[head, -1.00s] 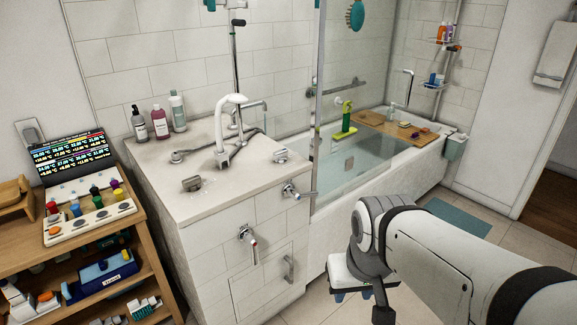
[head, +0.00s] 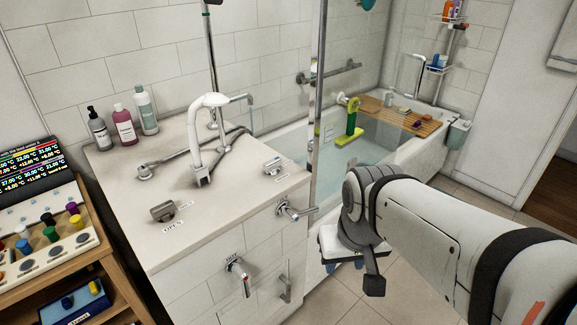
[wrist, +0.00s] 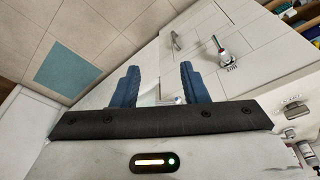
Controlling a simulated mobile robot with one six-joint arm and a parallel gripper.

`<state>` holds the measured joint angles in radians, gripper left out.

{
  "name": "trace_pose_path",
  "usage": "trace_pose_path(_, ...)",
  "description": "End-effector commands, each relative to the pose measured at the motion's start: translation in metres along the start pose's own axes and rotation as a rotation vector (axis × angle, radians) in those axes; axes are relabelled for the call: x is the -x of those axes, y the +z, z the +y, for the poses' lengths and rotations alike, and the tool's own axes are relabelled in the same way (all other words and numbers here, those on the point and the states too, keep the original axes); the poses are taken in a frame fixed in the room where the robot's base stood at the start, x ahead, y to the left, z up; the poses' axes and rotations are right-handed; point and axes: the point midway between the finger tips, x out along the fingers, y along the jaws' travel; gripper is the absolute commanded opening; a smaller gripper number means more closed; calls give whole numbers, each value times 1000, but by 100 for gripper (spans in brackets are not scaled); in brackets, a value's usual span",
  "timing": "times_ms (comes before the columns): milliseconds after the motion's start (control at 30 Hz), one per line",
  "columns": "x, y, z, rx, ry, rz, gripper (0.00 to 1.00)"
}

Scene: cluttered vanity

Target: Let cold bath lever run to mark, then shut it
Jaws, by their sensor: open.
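My gripper (head: 343,265) is open and empty, right of and below that lever in the head view. In the wrist view, its blue fingers (wrist: 160,86) stand apart, with a small chrome piece partly hidden near the right finger's base. The bath (head: 345,160) holds water; I cannot make out a mark.
The counter (head: 130,180) bears a white spout (head: 205,140), grey knobs (head: 165,212) and several bottles (head: 123,125). A glass screen edge (head: 317,100) stands beside the bath. A wooden shelf unit (head: 85,270) is at left. A chrome handle (head: 284,289) juts from the vanity front.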

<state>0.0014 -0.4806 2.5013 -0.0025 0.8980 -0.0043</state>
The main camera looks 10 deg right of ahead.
Motion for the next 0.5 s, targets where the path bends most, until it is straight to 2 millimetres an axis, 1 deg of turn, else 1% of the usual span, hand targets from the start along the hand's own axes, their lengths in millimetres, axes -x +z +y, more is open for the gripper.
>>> trace_pose_path(67, -8, -3, 1, 11, 2, 12, 43)
trace_pose_path(167, -33, -18, 8, 48, 15, 68, 43)
trace_pose_path(267, -73, -46, 13, 140, 41, 174, 43)
trace_pose_path(300, -92, -60, 16, 189, 57, 228, 43)
trace_pose_path(367, -119, -83, 18, 269, 86, 315, 43)
trace_pose_path(400, -137, -98, 20, 325, 109, 374, 43)
trace_pose_path(467, -161, -121, 22, 408, 148, 463, 43)
trace_pose_path(500, -176, -135, 24, 461, 176, 521, 43)
